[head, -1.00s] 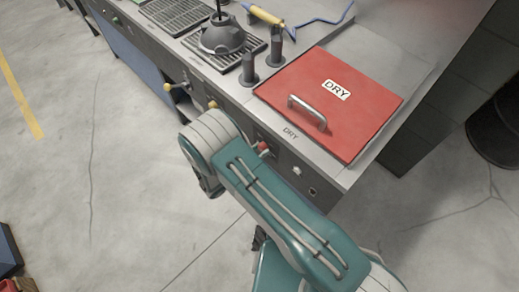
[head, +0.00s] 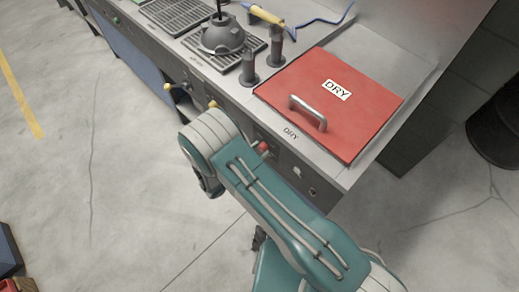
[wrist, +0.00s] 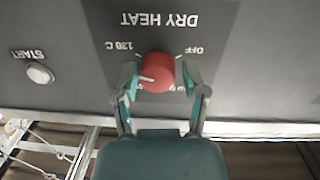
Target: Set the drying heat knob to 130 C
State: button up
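The red drying heat knob (wrist: 156,72) sits on the dark panel below the upside-down DRY HEAT label (wrist: 160,20) in the wrist view. Its white mark points left and slightly down, below the 130 C label (wrist: 119,46). The OFF label (wrist: 196,50) is at the upper right; lower labels are partly hidden by the fingers. My gripper (wrist: 160,78) has one finger on each side of the knob, apart; a small gap shows at the right finger, contact at the left is unclear. In the head view the red knob (head: 262,147) shows beside my arm, which hides my gripper.
A START button (wrist: 39,74) is left of the knob in the wrist view. Above the panel, the bench carries a red DRY lid (head: 350,110) with a metal handle (head: 307,112). A grey domed fixture (head: 222,38) stands farther left.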

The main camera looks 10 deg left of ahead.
jog(key=shift+o, duration=0.2)
jog(key=v, duration=1.2)
jog(key=shift+f, duration=0.1)
